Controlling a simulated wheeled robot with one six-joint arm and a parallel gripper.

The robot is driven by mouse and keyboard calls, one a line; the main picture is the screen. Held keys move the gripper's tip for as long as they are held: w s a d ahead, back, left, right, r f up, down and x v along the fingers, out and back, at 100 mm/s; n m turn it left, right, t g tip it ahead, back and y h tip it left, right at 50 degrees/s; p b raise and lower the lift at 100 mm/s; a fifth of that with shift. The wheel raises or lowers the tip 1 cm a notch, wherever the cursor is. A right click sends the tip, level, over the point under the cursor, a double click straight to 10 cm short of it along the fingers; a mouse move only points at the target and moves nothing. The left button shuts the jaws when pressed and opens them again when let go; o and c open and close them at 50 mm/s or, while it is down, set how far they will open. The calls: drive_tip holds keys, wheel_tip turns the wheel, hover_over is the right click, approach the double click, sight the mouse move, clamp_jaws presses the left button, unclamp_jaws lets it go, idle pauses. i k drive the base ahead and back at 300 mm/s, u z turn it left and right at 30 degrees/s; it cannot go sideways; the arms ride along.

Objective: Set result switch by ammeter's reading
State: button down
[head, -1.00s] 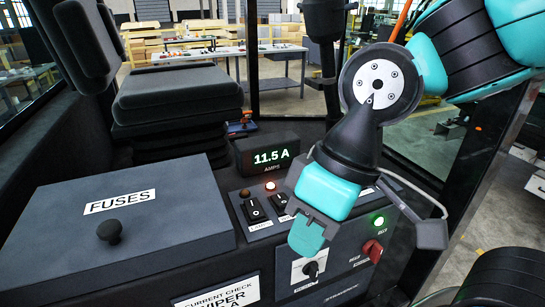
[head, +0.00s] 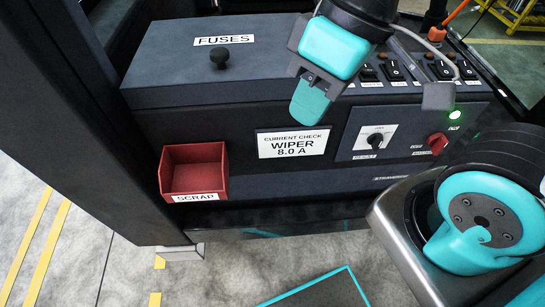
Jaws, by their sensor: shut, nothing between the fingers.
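The rotary switch (head: 376,141), a black knob on a white plate, is on the console's front face. The small label under it seems to read RESULT; its setting is too small to tell. A white card (head: 294,144) beside it reads CURRENT CHECK, WIPER, 8.0 A. My gripper (head: 308,102) is shut and empty, with teal fingers pointing down. In the picture it lies up and left of the switch, apart from it. The ammeter is out of view now; a second ago its display read 11.5 A.
A grey FUSES lid with a black knob (head: 220,58) lies at upper left. A red SCRAP bin (head: 195,172) hangs on the front. A red knob (head: 437,143) and lit green lamp (head: 455,114) are right of the switch. Rocker switches (head: 395,70) line the top behind my arm.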

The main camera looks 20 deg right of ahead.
sight(376, 140)
drive_tip(key=z, duration=0.35)
drive_tip(key=k, duration=1.45)
drive_tip(key=u, duration=0.25)
drive_tip(key=i, duration=0.35)
drive_tip(key=u, duration=0.05)
